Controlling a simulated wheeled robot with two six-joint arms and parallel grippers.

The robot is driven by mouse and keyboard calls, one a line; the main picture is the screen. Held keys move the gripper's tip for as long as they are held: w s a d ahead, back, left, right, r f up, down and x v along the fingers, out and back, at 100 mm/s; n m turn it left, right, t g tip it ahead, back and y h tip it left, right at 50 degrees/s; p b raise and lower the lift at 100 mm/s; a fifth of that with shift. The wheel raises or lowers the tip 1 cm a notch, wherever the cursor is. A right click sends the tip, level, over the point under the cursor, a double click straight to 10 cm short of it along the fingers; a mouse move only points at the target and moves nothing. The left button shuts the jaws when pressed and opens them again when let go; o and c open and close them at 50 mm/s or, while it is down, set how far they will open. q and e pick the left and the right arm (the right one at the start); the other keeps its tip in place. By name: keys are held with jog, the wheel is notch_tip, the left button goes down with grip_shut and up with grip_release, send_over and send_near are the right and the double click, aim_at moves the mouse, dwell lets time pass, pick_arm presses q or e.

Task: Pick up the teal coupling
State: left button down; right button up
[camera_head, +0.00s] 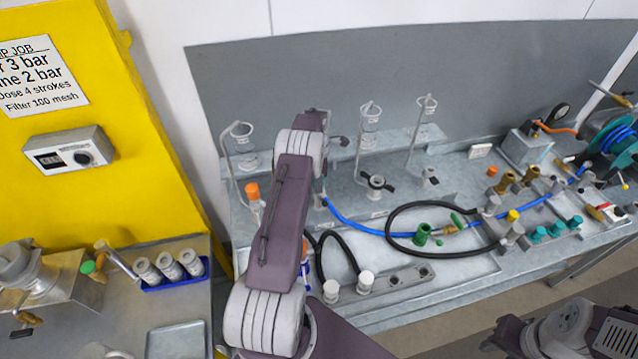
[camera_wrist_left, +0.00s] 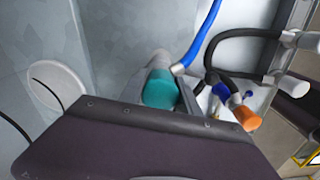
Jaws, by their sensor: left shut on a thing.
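The teal coupling (camera_wrist_left: 160,88) shows in the left wrist view as a short teal cylinder close to the jaws, beside the end of a blue hose (camera_wrist_left: 202,38). My left gripper (camera_wrist_left: 182,98) is shut on the teal coupling; its purple body hides part of the grip. In the head view my left arm covers the gripper and this coupling; the blue hose (camera_head: 365,228) runs out from behind the arm to the right. My right gripper (camera_head: 492,345) is at the bottom right, away from the coupling, its jaws too unclear to read.
A black hose (camera_head: 392,222) loops on the bench around a green fitting (camera_head: 422,236). White-capped fittings (camera_head: 365,281) stand on a block in front. Several teal knobs (camera_head: 557,228) stand at the right. Glass cylinders on stands (camera_head: 370,120) line the back.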

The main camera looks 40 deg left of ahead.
pick_arm(q)
jog(key=shift+r, duration=0.15)
jog(key=shift+r+b, duration=0.25)
jog(key=shift+b, duration=0.1)
notch_tip(320, 180, up, 3)
jog(key=shift+f+b, duration=0.1)
jog(key=shift+b, duration=0.7)
jog(key=w+d+r+b, duration=0.2)
jog(key=d+r, duration=0.5)
jog(key=d, duration=0.4)
jog(key=shift+d+r+b, duration=0.2)
jog(key=shift+r+b, duration=0.05)
jog(key=shift+b, duration=0.25)
jog(key=shift+w, duration=0.1)
